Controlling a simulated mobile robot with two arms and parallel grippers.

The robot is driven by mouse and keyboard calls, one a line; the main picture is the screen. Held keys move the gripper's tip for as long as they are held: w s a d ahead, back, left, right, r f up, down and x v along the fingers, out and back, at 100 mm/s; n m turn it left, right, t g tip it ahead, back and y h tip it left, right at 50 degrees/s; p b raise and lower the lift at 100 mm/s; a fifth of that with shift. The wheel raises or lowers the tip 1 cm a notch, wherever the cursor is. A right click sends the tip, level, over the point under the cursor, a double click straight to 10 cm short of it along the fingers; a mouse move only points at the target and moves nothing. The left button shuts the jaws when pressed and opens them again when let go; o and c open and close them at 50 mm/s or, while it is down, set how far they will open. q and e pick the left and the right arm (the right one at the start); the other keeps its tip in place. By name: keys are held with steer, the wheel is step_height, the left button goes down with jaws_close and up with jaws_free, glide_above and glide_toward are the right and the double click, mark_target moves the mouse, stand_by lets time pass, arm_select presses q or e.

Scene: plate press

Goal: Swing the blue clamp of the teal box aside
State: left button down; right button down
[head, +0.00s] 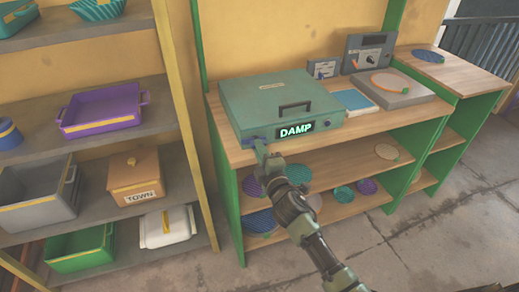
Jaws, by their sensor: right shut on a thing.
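The teal box (265,102) stands on the wooden bench top, lid down, with a dark handle and a lit "DAMP" display (295,130) on its front. The blue clamp (257,138) is at the left part of the box's front edge; only a little of it shows. My right gripper (260,148) reaches up from below and is shut on the blue clamp, hiding most of it. How far the clamp is turned I cannot tell. My left gripper is not in view.
A blue-topped pad (356,102) and a grey plate device (388,88) lie right of the box. Small grey panels (369,52) stand behind. Several round plates lie on the shelves below. A shelf rack (120,150) with bins stands at left.

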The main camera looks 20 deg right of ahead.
steer(key=shift+f+n, duration=0.1)
steer(key=shift+n, duration=0.5)
steer(key=c, duration=1.4)
jaws_free()
steer(key=shift+c, duration=0.2)
steer(key=shift+s, duration=0.1)
steer(key=s, duration=0.7)
steer(key=shift+s+d, duration=0.15)
steer(key=shift+s, duration=0.2)
